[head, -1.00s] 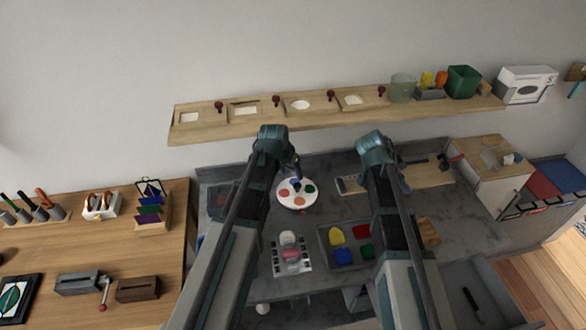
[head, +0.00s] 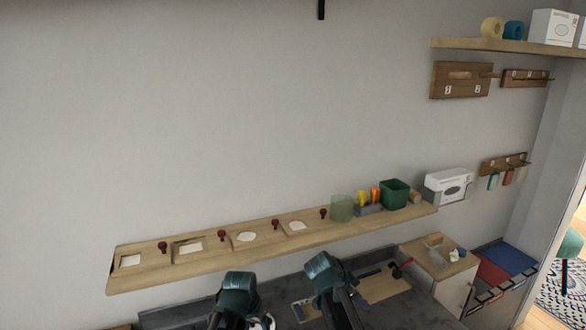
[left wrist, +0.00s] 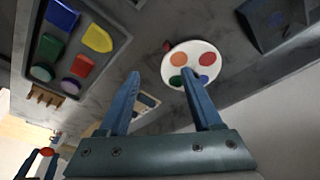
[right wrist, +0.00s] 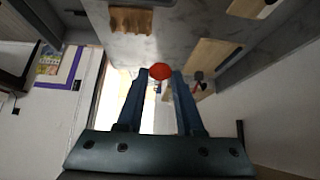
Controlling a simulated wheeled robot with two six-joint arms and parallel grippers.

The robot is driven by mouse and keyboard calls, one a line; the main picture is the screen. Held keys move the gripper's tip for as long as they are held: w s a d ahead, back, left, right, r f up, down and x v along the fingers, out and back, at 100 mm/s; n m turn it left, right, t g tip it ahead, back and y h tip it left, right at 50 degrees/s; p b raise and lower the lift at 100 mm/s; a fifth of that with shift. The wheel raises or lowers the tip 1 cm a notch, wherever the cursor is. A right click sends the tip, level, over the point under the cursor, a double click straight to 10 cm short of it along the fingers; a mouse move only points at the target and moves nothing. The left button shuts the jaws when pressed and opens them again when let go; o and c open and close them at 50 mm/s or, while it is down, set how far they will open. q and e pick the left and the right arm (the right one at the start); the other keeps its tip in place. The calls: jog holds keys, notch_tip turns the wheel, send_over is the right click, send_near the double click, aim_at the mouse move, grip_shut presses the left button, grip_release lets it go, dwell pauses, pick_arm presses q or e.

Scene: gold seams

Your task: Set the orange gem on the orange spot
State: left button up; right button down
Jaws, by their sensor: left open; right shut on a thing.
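A red-orange gem (right wrist: 160,71) is held between the fingertips of my right gripper (right wrist: 160,76). In the left wrist view the gem (left wrist: 47,152) shows at the lower left, well away from the palette. My left gripper (left wrist: 162,73) is open and empty, with one finger in front of the palette. In the head view the palette is mostly hidden behind my arm.
A grey tray (left wrist: 58,10) of coloured blocks lies on the counter. A wooden ledge (head: 215,262) with framed cards, red knobs and a green bin (head: 394,193) runs along the wall. A wooden-topped cabinet (head: 440,262) stands at the right.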

pick_arm(q)
jog(key=s+d+g+y, duration=0.1)
jog(key=s+d, duration=0.1)
jog(key=s, duration=0.6)
jog(key=s+d+g+y, duration=0.1)
jog(key=s+d+g, duration=0.1)
jog(key=s, duration=0.7)
jog(key=shift+d+f, duration=0.25)
jog(key=shift+d, duration=0.35)
jog(key=shift+w, duration=0.1)
